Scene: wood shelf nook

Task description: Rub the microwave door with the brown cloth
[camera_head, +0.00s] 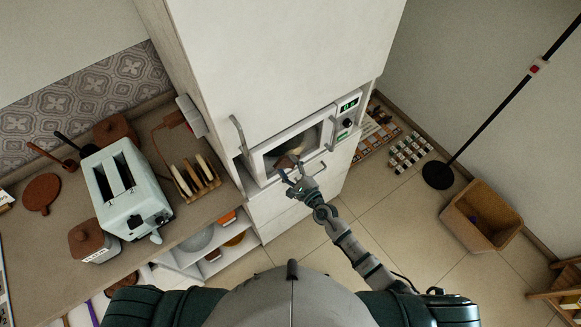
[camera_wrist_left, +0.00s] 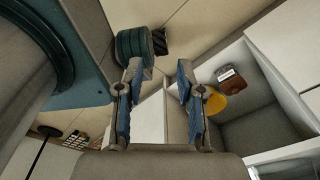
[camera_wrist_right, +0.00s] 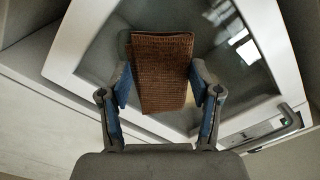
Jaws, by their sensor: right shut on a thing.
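The white microwave (camera_head: 257,160) sits in the tall cabinet, its door shut, with a dark glass window (camera_head: 312,137) and a handle (camera_wrist_right: 284,125). My right gripper (camera_head: 291,175) is in front of the door. In the right wrist view, my right gripper (camera_wrist_right: 163,85) is shut on the brown cloth (camera_wrist_right: 160,70), a ribbed folded piece held upright between the fingers, in front of the glass. I cannot tell whether the cloth touches the glass. The cloth is also a small brown patch in the head view (camera_head: 285,162). My left gripper (camera_wrist_left: 156,88) is open and empty, outside the head view.
A counter (camera_head: 165,235) on the left holds a toaster (camera_head: 110,190), a toast rack (camera_head: 197,180) and brown pots. Open shelves (camera_head: 185,258) lie below it. A brown bin (camera_head: 480,216) and a black pole stand right.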

